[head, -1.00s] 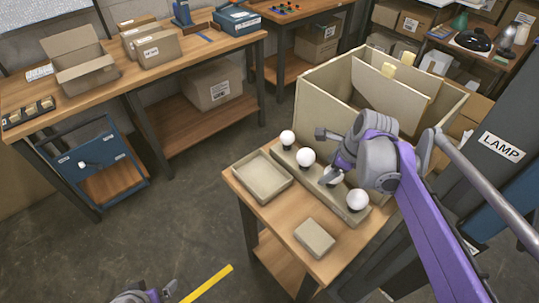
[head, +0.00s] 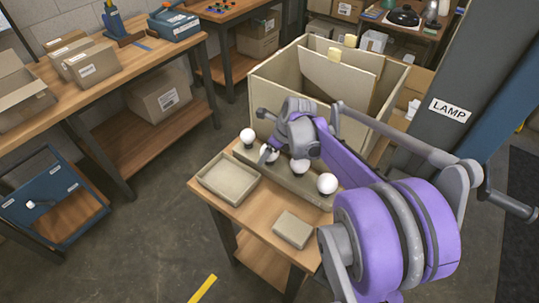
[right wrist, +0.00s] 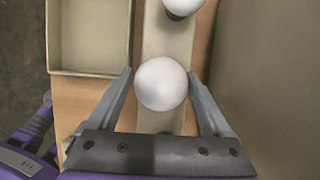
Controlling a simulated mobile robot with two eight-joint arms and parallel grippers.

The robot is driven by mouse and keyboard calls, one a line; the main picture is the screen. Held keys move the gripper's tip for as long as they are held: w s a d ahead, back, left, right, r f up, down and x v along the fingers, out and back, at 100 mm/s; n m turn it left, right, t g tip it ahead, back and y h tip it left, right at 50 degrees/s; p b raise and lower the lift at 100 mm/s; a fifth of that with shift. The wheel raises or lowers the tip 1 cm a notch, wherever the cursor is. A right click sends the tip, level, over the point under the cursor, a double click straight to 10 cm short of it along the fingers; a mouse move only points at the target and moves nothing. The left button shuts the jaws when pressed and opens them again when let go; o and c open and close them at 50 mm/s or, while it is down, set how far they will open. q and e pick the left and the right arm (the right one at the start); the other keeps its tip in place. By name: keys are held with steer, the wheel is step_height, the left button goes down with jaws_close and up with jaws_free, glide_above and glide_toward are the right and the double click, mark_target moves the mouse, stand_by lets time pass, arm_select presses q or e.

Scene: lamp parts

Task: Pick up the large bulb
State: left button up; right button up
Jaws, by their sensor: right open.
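Several round white bulbs stand in a row in a long tan holder on the small table. In the head view they include the far-left bulb (head: 247,136), a bulb partly behind my gripper (head: 269,152), another bulb (head: 299,166) and the near-right bulb (head: 327,183). I cannot tell surely which is the large one. My right gripper (head: 266,157) is open over the second bulb from the left. In the right wrist view, that bulb (right wrist: 162,84) sits between the spread fingers (right wrist: 160,76), with gaps visible on both sides. My left gripper is out of view.
An empty shallow tray (head: 229,179) lies left of the holder, and a small tan box (head: 293,229) sits at the table's front. A large divided bin (head: 270,92) stands behind. A post with a LAMP sign (head: 450,109) rises at right.

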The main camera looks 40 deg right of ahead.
steer(key=x, duration=0.3)
steer(key=shift+r, duration=0.1)
steer(key=c, duration=0.9)
steer(key=shift+r, duration=0.15)
